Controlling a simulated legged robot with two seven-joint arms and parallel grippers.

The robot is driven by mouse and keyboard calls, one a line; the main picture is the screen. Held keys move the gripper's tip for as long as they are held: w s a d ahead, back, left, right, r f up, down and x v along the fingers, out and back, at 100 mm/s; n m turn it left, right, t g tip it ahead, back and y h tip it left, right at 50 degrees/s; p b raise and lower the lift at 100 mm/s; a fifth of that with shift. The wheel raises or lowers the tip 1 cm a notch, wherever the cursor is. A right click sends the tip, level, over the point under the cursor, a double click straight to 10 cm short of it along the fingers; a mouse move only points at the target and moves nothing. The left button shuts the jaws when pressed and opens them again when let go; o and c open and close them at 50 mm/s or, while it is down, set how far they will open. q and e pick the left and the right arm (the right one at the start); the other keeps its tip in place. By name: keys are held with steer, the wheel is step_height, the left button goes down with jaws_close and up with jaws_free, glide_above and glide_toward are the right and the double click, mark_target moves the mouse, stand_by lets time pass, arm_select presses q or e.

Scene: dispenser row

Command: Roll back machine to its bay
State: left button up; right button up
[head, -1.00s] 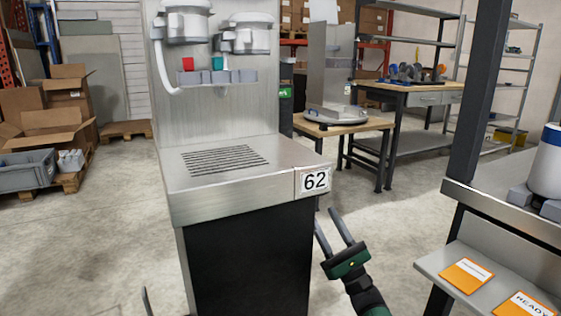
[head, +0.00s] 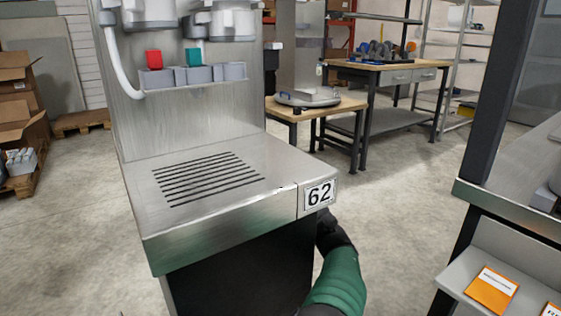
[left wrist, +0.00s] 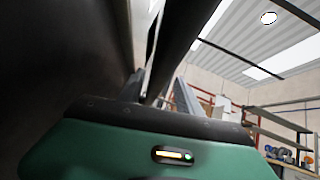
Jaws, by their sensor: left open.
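The machine (head: 205,230), a steel-topped dispenser with plate 62, a slotted grate and a dark base, stands at the left in the head view. My left arm comes up from the bottom, and its dark hand (head: 328,235) is tucked under the counter's right corner, fingers hidden. In the left wrist view my left gripper (left wrist: 157,88) is open, close beside a dark surface on the left. A dark bar (left wrist: 185,40) runs up between or just beyond the fingers; I cannot tell if they touch it. My right gripper is out of view. I cannot identify the bay.
A steel bench (head: 520,222) with a dark post and orange cards (head: 492,290) stands at the right. A wooden table (head: 350,106) and workbench (head: 345,68) are behind. Cardboard boxes (head: 20,135) are at the left. Concrete floor is clear between machine and right bench.

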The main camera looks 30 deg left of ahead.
arm_select(q)
steer(key=c, duration=0.9)
stand_by(0.8)
